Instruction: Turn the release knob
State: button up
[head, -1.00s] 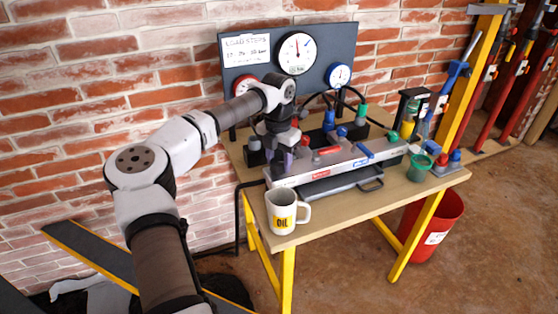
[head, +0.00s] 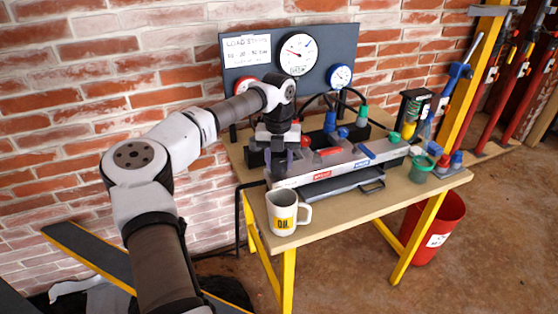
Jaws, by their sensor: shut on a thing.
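A grey and silver pump unit (head: 345,167) with red and blue labels lies along the workbench. My gripper (head: 279,172) points down at the left end of this unit. Its fingers are shut on what looks like the release knob, which is mostly hidden by the fingers and the gripper body. A red-capped fitting (head: 306,142) stands just right of my gripper, and blue-capped (head: 342,132) and green-capped fittings stand further right. A large dial gauge (head: 298,54) hangs on the dark panel behind; its reading is too small to tell.
A white OIL mug (head: 283,213) stands at the front left bench edge, close below my gripper. A green cup (head: 421,169) and bottles stand at the right. A red bin (head: 437,225) is on the floor. Black hoses arch behind the unit.

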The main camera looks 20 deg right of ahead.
aim_at(278, 162)
dwell(0.3)
jog(key=o, duration=1)
notch_tip(278, 162, up, 14)
jog(key=shift+a+f+b, duration=0.1)
jog(key=shift+b, duration=0.55)
